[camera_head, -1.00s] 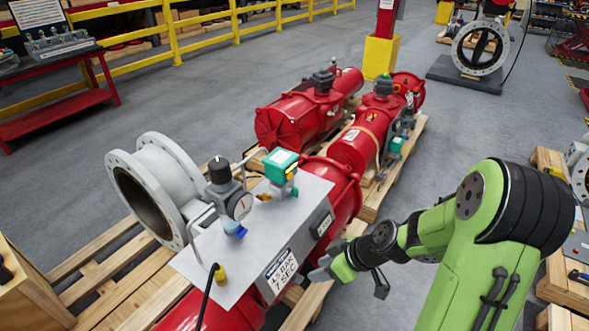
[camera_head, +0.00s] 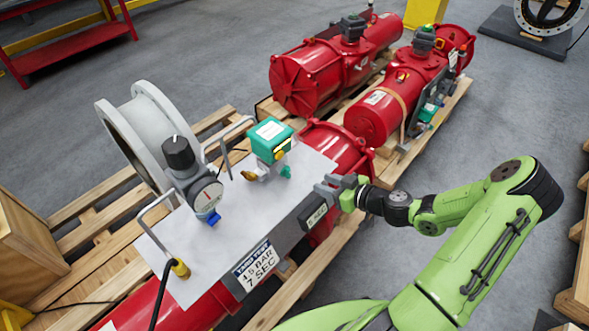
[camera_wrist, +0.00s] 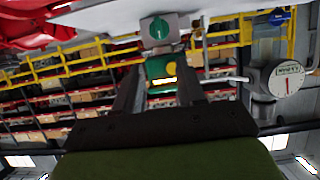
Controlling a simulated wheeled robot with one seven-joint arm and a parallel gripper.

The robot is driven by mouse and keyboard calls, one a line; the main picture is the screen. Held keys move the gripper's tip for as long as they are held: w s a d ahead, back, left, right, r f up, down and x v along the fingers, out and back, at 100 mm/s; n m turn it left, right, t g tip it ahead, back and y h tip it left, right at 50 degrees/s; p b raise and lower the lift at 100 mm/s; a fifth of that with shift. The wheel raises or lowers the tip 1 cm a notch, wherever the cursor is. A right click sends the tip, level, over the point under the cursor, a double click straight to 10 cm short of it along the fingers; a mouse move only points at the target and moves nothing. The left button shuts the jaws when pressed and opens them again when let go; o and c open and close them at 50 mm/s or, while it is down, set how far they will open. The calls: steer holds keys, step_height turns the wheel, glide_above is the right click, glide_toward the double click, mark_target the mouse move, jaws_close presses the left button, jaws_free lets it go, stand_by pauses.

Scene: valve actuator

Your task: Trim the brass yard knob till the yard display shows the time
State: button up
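The brass knob (camera_head: 279,155) is on the near side of the teal box (camera_head: 270,132) on the grey valve panel (camera_head: 215,240). In the wrist view, a round brass knob (camera_wrist: 171,69) shows on the teal box (camera_wrist: 154,68), beyond my fingers. The display's digits are too small to read. A yard test label (camera_head: 255,262) reads 4.5 BAR, 7 SEC.
A black-topped regulator (camera_head: 178,153) with a gauge (camera_head: 209,194) stands left of the teal box. Bent metal handles (camera_head: 232,130) rise from the panel. A teal fitting (camera_head: 286,172) sits below the brass knob. Red actuators (camera_head: 330,72) on pallets lie behind.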

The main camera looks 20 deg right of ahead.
mark_target(290, 172)
steer(key=b+x, duration=0.1)
steer(key=x, duration=1.2)
steer(key=shift+w+f, duration=0.2)
steer(key=shift+w, duration=0.05)
steer(key=shift+c, duration=0.4)
jaws_close()
